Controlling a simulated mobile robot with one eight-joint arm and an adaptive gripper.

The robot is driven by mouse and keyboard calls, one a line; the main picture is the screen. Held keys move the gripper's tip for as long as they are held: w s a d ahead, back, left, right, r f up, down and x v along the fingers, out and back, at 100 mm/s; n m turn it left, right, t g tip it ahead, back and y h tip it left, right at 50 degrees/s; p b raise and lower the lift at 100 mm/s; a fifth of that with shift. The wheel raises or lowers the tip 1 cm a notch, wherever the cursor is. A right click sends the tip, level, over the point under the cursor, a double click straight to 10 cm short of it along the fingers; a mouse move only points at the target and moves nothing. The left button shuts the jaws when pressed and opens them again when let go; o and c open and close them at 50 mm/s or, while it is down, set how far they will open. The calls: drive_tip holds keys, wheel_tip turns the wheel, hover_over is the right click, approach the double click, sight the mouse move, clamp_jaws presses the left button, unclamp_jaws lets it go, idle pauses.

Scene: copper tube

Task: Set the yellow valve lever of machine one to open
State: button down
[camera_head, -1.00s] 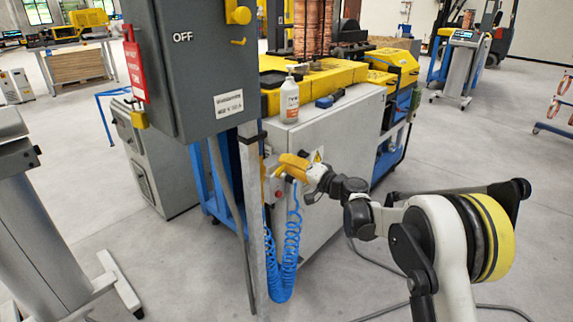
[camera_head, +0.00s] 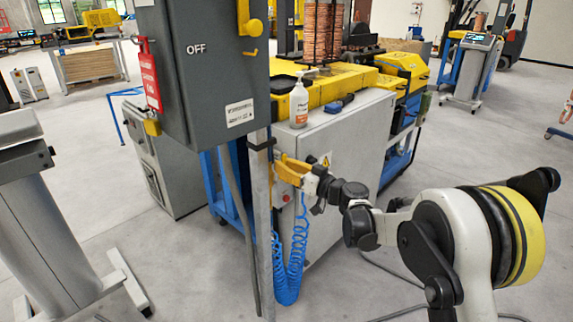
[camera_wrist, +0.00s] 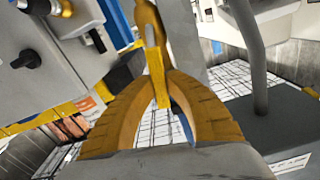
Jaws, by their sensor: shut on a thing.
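My gripper (camera_head: 280,166) has yellow-orange fingers and is beside the grey post, in front of the white cabinet. In the wrist view its fingers (camera_wrist: 157,76) arch together and are shut on the yellow valve lever (camera_wrist: 158,92), a narrow flat bar seen between them. A rounded yellow part (camera_wrist: 147,22) is just beyond the fingertips. In the head view I cannot separate the lever from the fingers. Machine one, as I take it, is the white cabinet (camera_head: 345,140) with a yellow top; no number on it is readable.
A grey electrical box (camera_head: 215,65) marked OFF hangs on the post (camera_head: 262,225), left of my gripper. A blue coiled hose (camera_head: 290,265) hangs below the gripper. A white bottle (camera_head: 299,103) stands on the machine. The floor to the right is open.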

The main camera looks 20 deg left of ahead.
drive_tip(key=shift+s+a+n, duration=0.25)
drive_tip(key=shift+s+n, duration=0.3)
drive_tip(key=shift+n, duration=0.35)
drive_tip(key=c, duration=1.4)
unclamp_jaws()
drive_tip(key=shift+s, duration=0.1)
drive_tip(key=v, duration=1.2)
